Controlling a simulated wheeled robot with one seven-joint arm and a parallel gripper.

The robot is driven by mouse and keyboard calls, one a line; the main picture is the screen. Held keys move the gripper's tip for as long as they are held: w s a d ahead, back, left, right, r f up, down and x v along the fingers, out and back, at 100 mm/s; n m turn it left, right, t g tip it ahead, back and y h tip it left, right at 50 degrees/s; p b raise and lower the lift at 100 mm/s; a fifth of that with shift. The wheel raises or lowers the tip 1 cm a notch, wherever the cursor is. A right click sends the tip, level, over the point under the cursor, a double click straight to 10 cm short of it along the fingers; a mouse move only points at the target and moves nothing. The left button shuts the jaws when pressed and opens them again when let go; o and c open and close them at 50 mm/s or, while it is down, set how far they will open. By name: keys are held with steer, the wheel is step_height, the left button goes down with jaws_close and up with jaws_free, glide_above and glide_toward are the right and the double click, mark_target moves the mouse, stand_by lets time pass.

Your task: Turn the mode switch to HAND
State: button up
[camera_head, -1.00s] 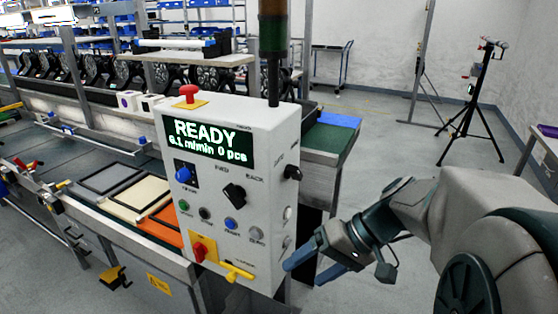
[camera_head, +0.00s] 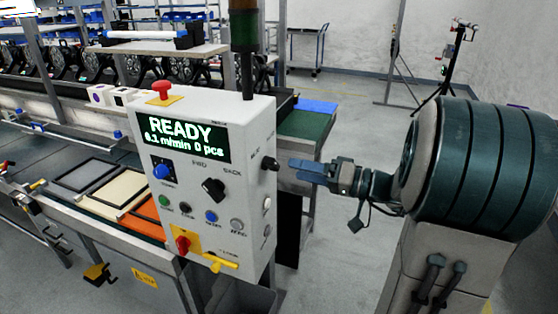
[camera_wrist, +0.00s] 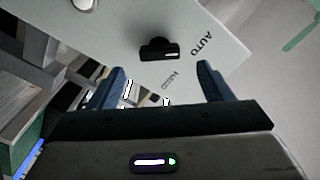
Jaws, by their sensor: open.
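The mode switch is a black knob (camera_head: 269,163) on the right side face of the white control box (camera_head: 262,130). In the wrist view the knob (camera_wrist: 157,48) sits between and beyond my fingertips, with a pale mark at its right end. The label AUTO (camera_wrist: 193,42) is to its right and the label HAND (camera_wrist: 170,78) is below it. I cannot tell for certain which label the mark points at. My gripper (camera_head: 297,170) is open, level with the knob and a short gap to its right. It also shows in the wrist view (camera_wrist: 161,68), with nothing between its fingers.
A white button (camera_head: 267,204) is below the mode switch. A signal tower (camera_head: 244,45) rises behind.

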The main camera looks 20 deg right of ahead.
mark_target(277, 165)
steer(key=p+x, duration=0.1)
steer(key=x, duration=0.5)
steer(key=c, duration=1)
